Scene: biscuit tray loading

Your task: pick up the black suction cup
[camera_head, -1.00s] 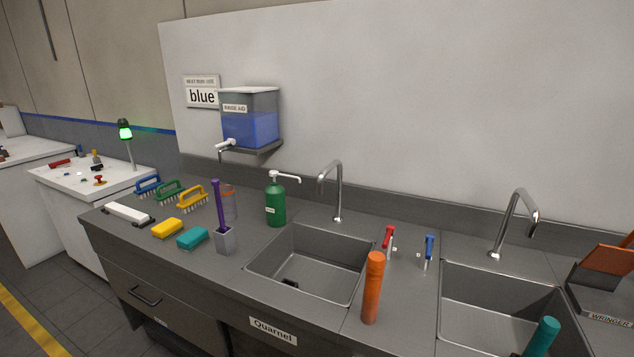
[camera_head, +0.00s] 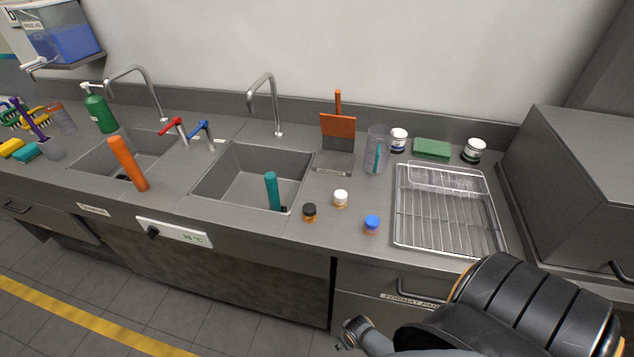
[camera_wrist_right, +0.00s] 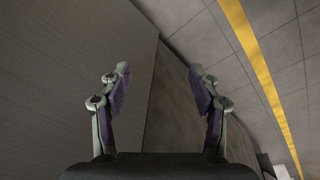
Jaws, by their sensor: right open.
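A small piece with a black top and an amber base (camera_head: 309,212) stands on the grey counter, right of the teal-handled tool in the right sink; it looks like the black suction cup. Similar pieces with a white top (camera_head: 340,199) and a blue top (camera_head: 372,225) stand to its right. My right arm comes in at the lower right of the head view, below the counter's front edge. In the right wrist view my right gripper (camera_wrist_right: 159,75) is open and empty, facing the cabinet front and floor. My left gripper is not in view.
A wire rack in a tray (camera_head: 398,235) lies right of the small pieces. The right sink (camera_head: 235,180) with a teal tool (camera_head: 272,190) is to their left. A clear beaker (camera_head: 377,155), white jars and a green pad (camera_head: 432,149) stand behind. A grey box (camera_head: 575,180) blocks the far right.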

